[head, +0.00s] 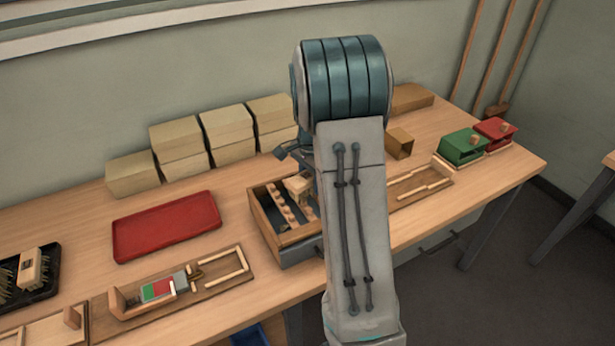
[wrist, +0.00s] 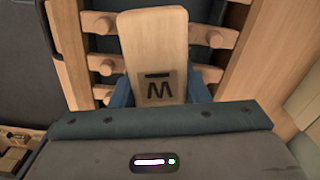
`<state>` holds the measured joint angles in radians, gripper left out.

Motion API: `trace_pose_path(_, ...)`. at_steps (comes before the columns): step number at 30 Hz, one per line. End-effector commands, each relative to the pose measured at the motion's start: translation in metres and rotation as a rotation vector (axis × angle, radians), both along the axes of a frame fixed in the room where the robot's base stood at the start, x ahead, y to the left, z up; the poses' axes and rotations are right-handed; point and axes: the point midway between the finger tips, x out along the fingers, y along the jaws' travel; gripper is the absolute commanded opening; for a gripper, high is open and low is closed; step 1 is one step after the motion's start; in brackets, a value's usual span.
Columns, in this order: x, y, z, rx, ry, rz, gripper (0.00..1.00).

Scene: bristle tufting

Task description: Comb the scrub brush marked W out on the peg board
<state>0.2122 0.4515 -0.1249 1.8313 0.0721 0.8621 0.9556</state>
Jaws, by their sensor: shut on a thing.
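My gripper (wrist: 160,93) is shut on the scrub brush (wrist: 158,38), a pale wooden block. Its dark mark shows upside down in the wrist view and reads as a W with a bar along it. The brush also shows in the head view (head: 298,184), over the peg board, partly behind my arm. The peg board has rows of round wooden pegs (wrist: 102,66) inside a wooden box frame (head: 262,220). Pegs show on both sides of the brush in the wrist view. The bristles are hidden, so I cannot tell whether they touch the pegs.
A red tray (head: 165,226) lies left of the box. A wooden fixture (head: 230,285) with a green and red card is in front. Another brush stands in a black tray (head: 48,285). Cardboard boxes (head: 180,150) line the back. Green (head: 462,147) and red (head: 496,132) stands are at right.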

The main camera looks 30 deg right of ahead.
Motion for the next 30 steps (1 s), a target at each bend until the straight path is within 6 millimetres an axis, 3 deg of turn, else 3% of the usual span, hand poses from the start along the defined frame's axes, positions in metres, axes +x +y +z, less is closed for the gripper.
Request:
trace_pose_path(20, -0.041, -0.002, -0.002, 0.001, 0.004, -0.001, 0.23)
trace_pose_path(30, -0.025, -0.001, -0.001, 0.001, 0.003, 0.001, 0.23)
